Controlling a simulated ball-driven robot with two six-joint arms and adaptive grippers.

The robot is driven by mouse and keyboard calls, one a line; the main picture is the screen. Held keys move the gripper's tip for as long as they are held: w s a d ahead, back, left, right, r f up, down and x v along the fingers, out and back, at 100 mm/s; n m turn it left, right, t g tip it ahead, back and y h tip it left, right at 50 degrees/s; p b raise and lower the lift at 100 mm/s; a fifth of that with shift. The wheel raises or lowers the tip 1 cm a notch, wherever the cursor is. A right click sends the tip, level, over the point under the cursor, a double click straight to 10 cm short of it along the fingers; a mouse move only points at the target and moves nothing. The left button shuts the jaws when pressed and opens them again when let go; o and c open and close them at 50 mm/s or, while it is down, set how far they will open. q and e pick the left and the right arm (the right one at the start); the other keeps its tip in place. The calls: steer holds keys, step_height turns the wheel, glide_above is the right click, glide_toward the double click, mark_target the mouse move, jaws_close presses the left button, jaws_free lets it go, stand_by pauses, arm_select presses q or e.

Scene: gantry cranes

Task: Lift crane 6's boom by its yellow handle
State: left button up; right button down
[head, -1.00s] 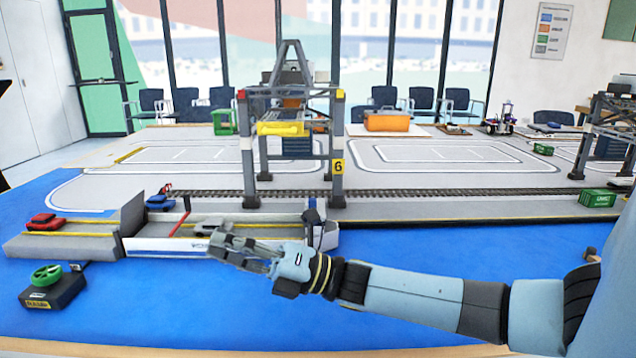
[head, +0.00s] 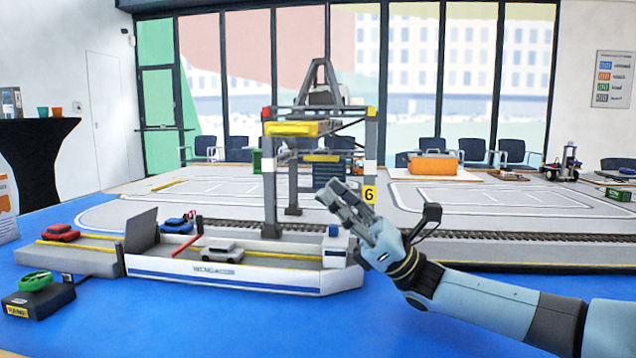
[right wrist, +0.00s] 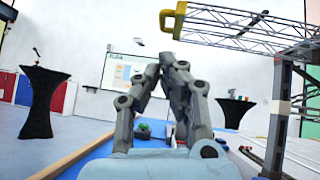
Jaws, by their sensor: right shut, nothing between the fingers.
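Crane 6, a grey gantry with a "6" plate (head: 369,194), stands behind the white ferry in the head view. Its boom reaches toward me, with the yellow handle (head: 297,128) at its near end. In the right wrist view the handle (right wrist: 178,20) sits at the tip of the boom's lattice (right wrist: 240,28), above the fingers. My right gripper (head: 334,191) is shut and empty. In the head view it is in front of the crane's right front leg, lower and farther right than the handle, and apart from it. My left gripper is out of view.
The white ferry (head: 240,278) with a silver car (head: 222,250) lies on the blue surface below. A ramp (head: 75,257) with a red car and a green-wheeled box (head: 38,297) are at left. An orange container (head: 433,165) stands behind. The blue area in front is clear.

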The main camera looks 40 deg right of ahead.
mark_target(305, 127)
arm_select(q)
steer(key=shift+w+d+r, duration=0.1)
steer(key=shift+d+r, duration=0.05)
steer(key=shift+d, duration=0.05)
arm_select(e)
steer(key=x, duration=0.8)
steer(key=shift+w+a+r, duration=0.2)
steer(key=shift+a, duration=0.1)
